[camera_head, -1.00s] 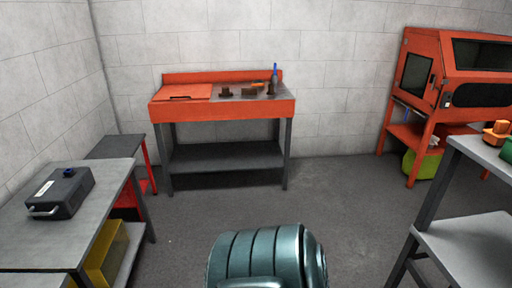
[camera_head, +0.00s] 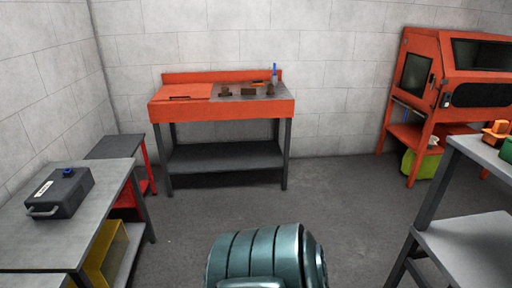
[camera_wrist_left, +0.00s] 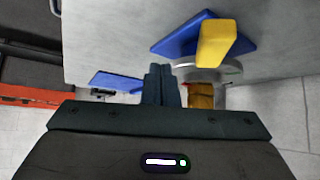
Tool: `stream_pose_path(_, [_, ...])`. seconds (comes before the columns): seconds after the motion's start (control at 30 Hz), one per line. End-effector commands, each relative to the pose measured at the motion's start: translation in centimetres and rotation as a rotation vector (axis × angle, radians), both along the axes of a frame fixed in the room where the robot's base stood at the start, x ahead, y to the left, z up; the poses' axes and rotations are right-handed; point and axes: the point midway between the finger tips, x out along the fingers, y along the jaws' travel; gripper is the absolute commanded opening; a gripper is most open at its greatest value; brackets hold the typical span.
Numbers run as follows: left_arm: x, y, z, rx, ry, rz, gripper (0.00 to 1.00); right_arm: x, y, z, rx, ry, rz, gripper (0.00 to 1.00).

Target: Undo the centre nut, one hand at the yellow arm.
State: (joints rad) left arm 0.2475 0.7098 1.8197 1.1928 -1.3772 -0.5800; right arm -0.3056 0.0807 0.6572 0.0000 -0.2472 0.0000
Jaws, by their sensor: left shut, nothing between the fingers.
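In the left wrist view my left gripper (camera_wrist_left: 161,84) is shut and empty, with its two dark fingers together. Just right of the fingertips is a grey round hub part (camera_wrist_left: 222,74). A yellow arm (camera_wrist_left: 216,43) sticks out in front of a blue plate (camera_wrist_left: 185,37) above it. A second yellow piece (camera_wrist_left: 202,96) shows below the hub part, right of the fingers. I cannot tell whether the fingers touch any of these. The centre nut cannot be made out. Neither gripper shows in the head view.
An orange-topped bench (camera_head: 220,109) with small brown parts stands at the back wall. A grey table (camera_head: 95,214) with a dark case (camera_head: 62,193) is at left. An orange cabinet (camera_head: 441,82) and another grey table (camera_head: 467,234) are at right. The floor between is clear.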

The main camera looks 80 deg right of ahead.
Motion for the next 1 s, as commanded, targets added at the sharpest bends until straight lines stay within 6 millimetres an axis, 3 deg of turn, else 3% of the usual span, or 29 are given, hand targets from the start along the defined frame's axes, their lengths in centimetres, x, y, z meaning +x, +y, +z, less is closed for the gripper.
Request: stream_pose_path(1.0, [0.0,0.0,-3.9,-0.001,0.001,0.001,0.0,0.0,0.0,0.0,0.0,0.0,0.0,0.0])
